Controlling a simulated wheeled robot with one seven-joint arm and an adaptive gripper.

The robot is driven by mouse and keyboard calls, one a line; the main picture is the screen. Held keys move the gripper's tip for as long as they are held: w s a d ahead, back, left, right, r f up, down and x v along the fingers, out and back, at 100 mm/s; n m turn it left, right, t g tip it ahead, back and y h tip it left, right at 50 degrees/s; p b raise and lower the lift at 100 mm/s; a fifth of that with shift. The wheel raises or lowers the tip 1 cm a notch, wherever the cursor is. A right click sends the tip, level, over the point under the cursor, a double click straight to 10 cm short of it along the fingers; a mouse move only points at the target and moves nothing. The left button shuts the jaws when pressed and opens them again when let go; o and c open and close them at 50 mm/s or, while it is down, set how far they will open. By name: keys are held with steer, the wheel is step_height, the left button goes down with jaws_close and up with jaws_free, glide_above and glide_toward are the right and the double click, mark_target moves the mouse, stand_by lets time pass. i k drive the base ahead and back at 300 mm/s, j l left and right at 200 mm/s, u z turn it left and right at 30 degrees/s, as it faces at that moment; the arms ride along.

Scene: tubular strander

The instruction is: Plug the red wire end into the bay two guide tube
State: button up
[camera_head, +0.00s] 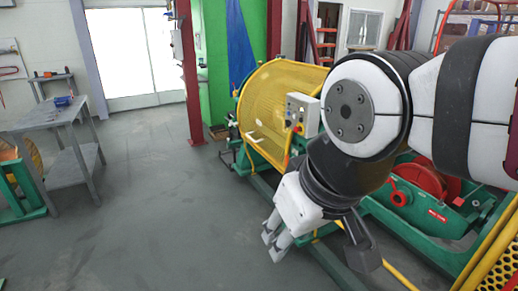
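My gripper (274,240) hangs below the white and black arm at the centre right, over the floor beside the machine's green base. I cannot make out the red wire end or the bay two guide tube in this view. My arm hides much of the strander. A red spool (418,176) sits in a green cradle (440,226) at the right, partly behind the arm.
A yellow mesh guard (275,95) and a grey control box (303,113) stand behind my arm. A yellow perforated guard (496,262) fills the lower right corner. A red post (188,75) stands behind. A grey workbench (52,115) is at left. The floor between is clear.

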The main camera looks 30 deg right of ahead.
mark_target(445, 193)
steer(key=i+z, duration=0.1)
steer(key=z, duration=0.35)
steer(key=i+z, duration=0.1)
steer(key=z, duration=0.35)
steer(key=i+z, duration=0.1)
steer(key=z, duration=1)
